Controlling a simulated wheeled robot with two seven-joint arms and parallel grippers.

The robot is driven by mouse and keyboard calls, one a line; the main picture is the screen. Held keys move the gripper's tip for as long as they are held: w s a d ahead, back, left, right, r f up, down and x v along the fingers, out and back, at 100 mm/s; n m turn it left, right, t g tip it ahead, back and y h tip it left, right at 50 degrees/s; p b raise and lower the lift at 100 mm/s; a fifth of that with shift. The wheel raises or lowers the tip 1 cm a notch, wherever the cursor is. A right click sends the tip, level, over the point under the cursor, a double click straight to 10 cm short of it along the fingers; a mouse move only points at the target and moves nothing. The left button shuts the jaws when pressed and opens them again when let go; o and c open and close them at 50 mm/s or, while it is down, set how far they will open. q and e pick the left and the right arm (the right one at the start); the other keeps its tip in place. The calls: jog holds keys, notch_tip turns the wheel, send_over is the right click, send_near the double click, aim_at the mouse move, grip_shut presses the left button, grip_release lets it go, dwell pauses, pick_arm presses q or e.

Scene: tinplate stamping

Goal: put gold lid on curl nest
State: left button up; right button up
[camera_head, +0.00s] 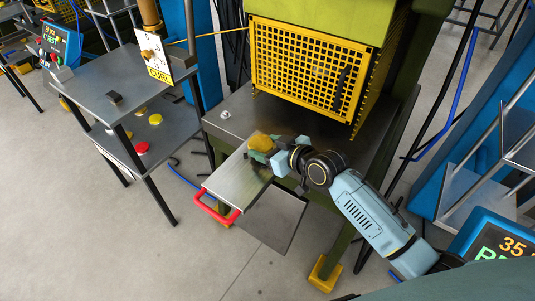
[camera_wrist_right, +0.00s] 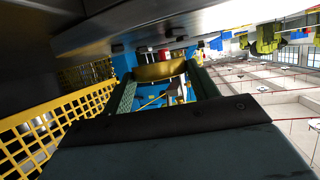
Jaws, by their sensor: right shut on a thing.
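The gold lid (camera_head: 262,142) is held in my right gripper (camera_head: 268,153), above the steel plate in front of the yellow-caged press. It also shows in the right wrist view (camera_wrist_right: 160,71), between the two dark green finger pads. My right gripper is shut on it. A sign reading CURL (camera_head: 158,72) stands at the back of the left table, well to the left of my right gripper. I cannot make out the curl nest itself for sure. My left gripper is not in view.
The press has a yellow mesh guard (camera_head: 305,65). A steel plate with a red handle (camera_head: 218,212) juts out in front. Floor between is clear.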

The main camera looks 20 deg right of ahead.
notch_tip(320, 180, down, 2)
jog(key=shift+f, duration=0.2)
jog(key=shift+r, duration=0.1)
jog(key=shift+f+b, duration=0.2)
jog(key=shift+b, duration=0.1)
jog(key=o, duration=0.9)
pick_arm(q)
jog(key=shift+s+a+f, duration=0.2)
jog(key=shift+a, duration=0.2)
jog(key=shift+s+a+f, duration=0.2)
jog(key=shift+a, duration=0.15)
pick_arm(e)
jog(key=shift+o, duration=0.2)
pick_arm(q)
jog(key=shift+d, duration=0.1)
